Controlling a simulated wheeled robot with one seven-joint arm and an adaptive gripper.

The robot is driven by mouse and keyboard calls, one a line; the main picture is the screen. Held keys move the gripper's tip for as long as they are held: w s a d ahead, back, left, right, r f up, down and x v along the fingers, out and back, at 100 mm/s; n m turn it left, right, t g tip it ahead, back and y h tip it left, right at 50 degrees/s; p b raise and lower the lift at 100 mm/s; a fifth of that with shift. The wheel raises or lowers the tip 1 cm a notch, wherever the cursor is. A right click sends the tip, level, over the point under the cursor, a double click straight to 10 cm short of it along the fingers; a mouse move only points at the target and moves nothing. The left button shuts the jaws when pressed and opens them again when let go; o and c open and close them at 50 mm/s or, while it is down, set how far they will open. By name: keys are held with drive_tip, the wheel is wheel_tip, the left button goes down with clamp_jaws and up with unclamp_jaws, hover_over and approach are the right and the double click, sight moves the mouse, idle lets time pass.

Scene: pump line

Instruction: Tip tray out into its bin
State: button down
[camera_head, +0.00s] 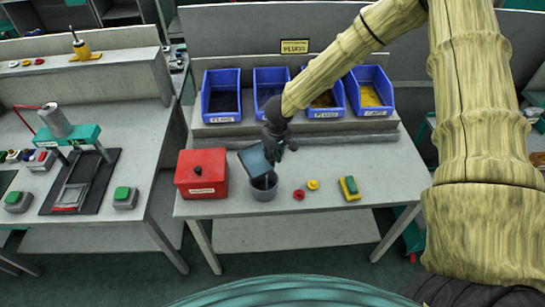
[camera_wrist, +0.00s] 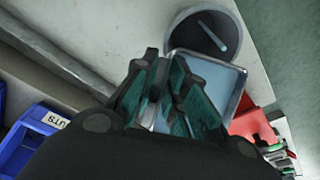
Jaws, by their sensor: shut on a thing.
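My gripper (camera_head: 275,146) is shut on a small blue-grey tray (camera_head: 254,161) and holds it above the table. The tray is steeply tilted, its low end at the mouth of a round grey bin (camera_head: 264,188). In the wrist view my gripper (camera_wrist: 165,95) grips the near side of the tray (camera_wrist: 228,78). The bin (camera_wrist: 181,36) lies just beyond it, and a thin light-blue piece shows inside its mouth. I cannot tell whether anything is left in the tray.
A red box (camera_head: 202,174) stands left of the bin. A red ring (camera_head: 299,194), a yellow piece (camera_head: 313,184) and a yellow-green block (camera_head: 349,188) lie to the right. Several blue bins, one at the left (camera_head: 221,112), line the raised shelf behind. The table front is clear.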

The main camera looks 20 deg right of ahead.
drive_tip(key=shift+s+t+b, duration=0.15)
drive_tip(key=shift+t+b, duration=0.15)
drive_tip(key=shift+b, duration=0.3)
drive_tip(key=shift+b, duration=0.5)
drive_tip(key=shift+s+r+t+y+b, duration=0.25)
drive_tip(key=shift+t+b, duration=0.25)
drive_tip(key=shift+b, duration=1)
drive_tip(key=shift+s+d+t+y+b, duration=0.2)
drive_tip(key=shift+t+b, duration=0.9)
drive_tip(key=shift+b, duration=3.4)
drive_tip(key=shift+s+t+y+b, duration=0.45)
drive_tip(key=shift+t+b, duration=0.65)
drive_tip(key=shift+b, duration=2.75)
drive_tip(key=shift+r, duration=0.15)
